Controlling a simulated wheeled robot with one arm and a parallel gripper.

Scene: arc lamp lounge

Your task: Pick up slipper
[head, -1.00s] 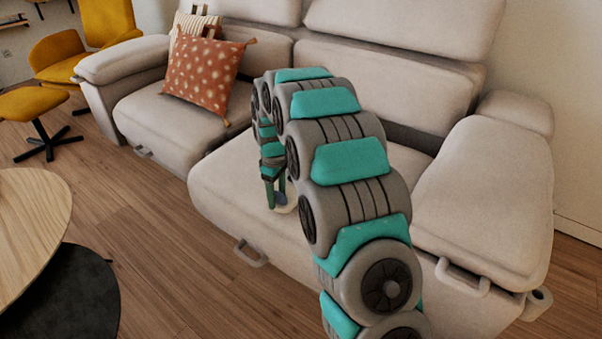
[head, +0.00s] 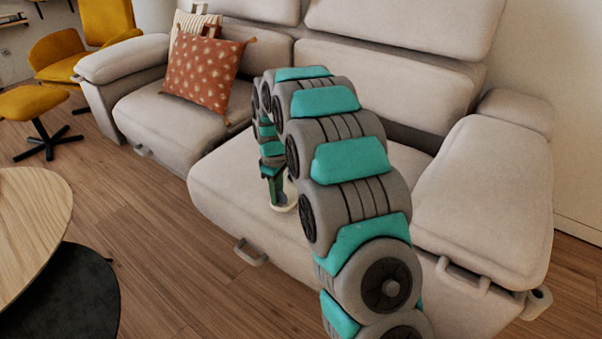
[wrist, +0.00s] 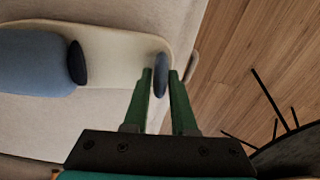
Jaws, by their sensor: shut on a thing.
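The slipper (wrist: 112,52) lies across the upper left of the wrist view. It has a cream sole, a blue upper (wrist: 35,62) with a dark band at its opening, and a dark blue patch at the near end. My gripper (wrist: 161,74) has its green fingers on both sides of that end and is shut on it. In the head view, a pale part of the slipper (head: 287,206) shows at the fingertips of my gripper (head: 274,205), on or just above the sofa seat. My arm hides the rest of it there.
The beige sofa (head: 235,185) fills the middle, with an orange dotted cushion (head: 203,75) at its left. A round wooden table (head: 30,220) stands at the lower left. Yellow chairs (head: 62,55) stand behind it. Wooden floor (head: 160,245) between table and sofa is clear.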

